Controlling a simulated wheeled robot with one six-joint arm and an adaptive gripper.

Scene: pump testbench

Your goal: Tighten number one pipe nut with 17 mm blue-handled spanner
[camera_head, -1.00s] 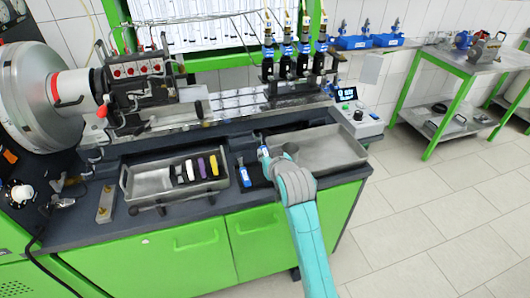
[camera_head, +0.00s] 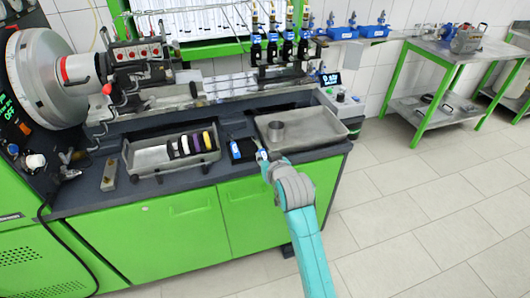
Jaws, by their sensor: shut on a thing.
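My gripper (camera_head: 262,155) is over the front of the bench, between the dark tool mat and the metal tray. It is small and partly hidden by my own wrist. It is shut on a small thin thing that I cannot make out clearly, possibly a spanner. A blue-handled tool (camera_head: 235,149) lies on the dark mat to the left of my gripper, apart from it; its size mark cannot be read. The pump unit (camera_head: 140,66) stands at the back left with several pipe fittings. Which fitting is the number one pipe nut cannot be told.
A rack tray (camera_head: 146,160) with coloured pieces lies at left. Several injector units (camera_head: 272,38) stand behind. A control box (camera_head: 345,106) sits at the bench's right end.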

